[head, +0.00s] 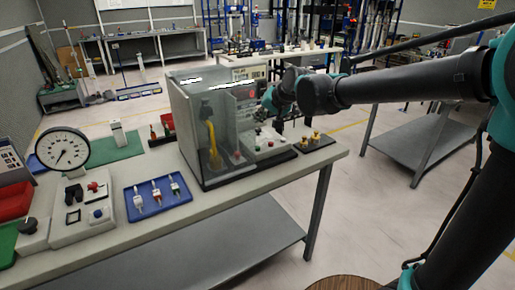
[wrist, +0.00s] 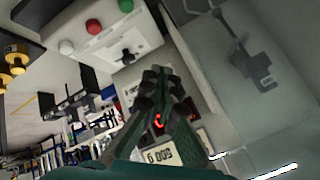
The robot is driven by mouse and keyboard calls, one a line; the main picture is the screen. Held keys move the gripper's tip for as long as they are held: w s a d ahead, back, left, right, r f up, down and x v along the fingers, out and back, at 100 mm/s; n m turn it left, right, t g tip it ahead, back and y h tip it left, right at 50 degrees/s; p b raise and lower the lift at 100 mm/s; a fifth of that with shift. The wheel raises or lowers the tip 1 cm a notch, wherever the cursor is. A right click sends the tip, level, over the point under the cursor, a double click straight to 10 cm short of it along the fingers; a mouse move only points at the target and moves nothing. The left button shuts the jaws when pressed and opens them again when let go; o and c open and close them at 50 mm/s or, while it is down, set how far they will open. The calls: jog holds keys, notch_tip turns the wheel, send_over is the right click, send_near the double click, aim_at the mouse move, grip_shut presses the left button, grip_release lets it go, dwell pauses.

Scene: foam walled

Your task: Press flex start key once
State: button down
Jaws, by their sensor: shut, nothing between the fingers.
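My gripper (wrist: 158,76) is shut and empty, pointing at a pale control unit. In the wrist view this unit carries a white button (wrist: 66,47), a red button (wrist: 93,27), a green button (wrist: 126,6) and a small toggle on a white plate (wrist: 127,55). A digital display (wrist: 160,155) and a red glowing mark (wrist: 158,121) show beside and behind the fingers. In the head view my gripper (head: 268,102) hovers above the control unit (head: 268,150), right of the clear-walled tester (head: 205,130). No key label is readable, so I cannot tell which is flex start. Contact is unclear.
A yellow part (head: 213,143) stands inside the clear box. A small base with yellow knobs (head: 313,137) sits at the bench's right end. A dial gauge (head: 62,149), blue tray (head: 158,198) and switch panel (head: 83,210) stand at left. Bench front is partly clear.

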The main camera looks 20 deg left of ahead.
aim_at(259, 148)
jog(key=shift+f, duration=4.25)
jog(key=shift+f, duration=0.2)
jog(key=shift+f, duration=0.2)
